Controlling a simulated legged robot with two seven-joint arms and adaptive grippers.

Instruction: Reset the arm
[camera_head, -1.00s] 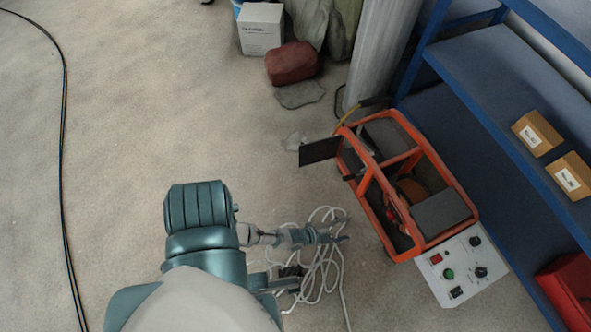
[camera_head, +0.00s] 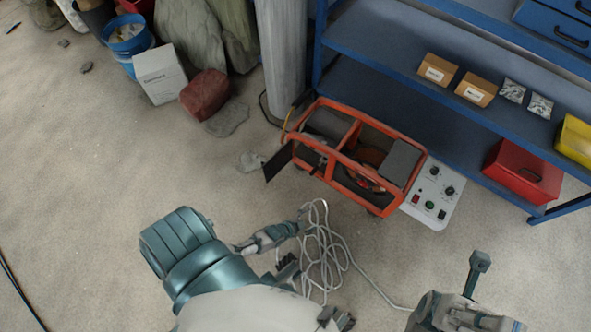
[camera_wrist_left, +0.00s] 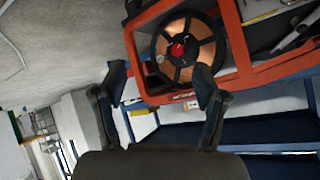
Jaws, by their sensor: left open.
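My left arm comes in from the lower left in the head view. Its gripper (camera_head: 303,217) is small there, in front of the orange-framed welding machine (camera_head: 345,174) and beside a loose white cable (camera_head: 322,250). In the left wrist view the two dark fingers of my left gripper (camera_wrist_left: 160,72) stand wide apart with nothing between them. Beyond them is the machine's orange frame (camera_wrist_left: 238,45) with a copper-coloured wire reel (camera_wrist_left: 208,50). Parts of my right arm (camera_head: 455,312) show at the bottom right; its jaws are not clear.
A blue shelf (camera_head: 385,55) stands behind the machine, holding cardboard boxes (camera_head: 437,70) and a red case (camera_head: 525,170). A grey column (camera_head: 283,60), a white box (camera_head: 160,75) and a blue bucket (camera_head: 127,42) stand at the back.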

